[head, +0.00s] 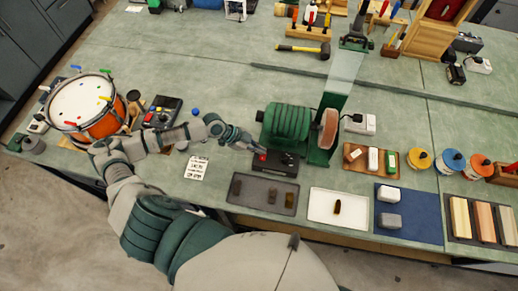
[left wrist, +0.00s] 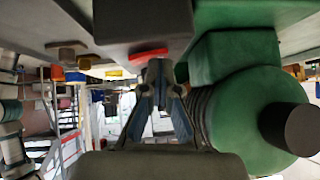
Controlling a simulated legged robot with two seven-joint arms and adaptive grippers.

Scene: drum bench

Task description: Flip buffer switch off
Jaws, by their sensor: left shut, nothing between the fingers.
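The buffer (head: 287,120) is a green ribbed motor with a tan wheel (head: 328,128) on its right side. At its front is a dark switch box (head: 284,166) with a small red switch (head: 262,156) on its left part. My left gripper (head: 252,146) is shut and empty, just left of and behind the red switch. In the left wrist view, which is upside down, the fingertips (left wrist: 160,68) are close to the red switch (left wrist: 148,54) on the dark box (left wrist: 142,20). Contact and the switch's position cannot be told. My right gripper is out of view.
A dark tray (head: 262,205) and a white tray (head: 323,220) lie in front of the switch box. A paper note (head: 197,168) lies below my left forearm. A drum (head: 84,103) stands at the left. A wooden board with small blocks (head: 370,160) is at the right.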

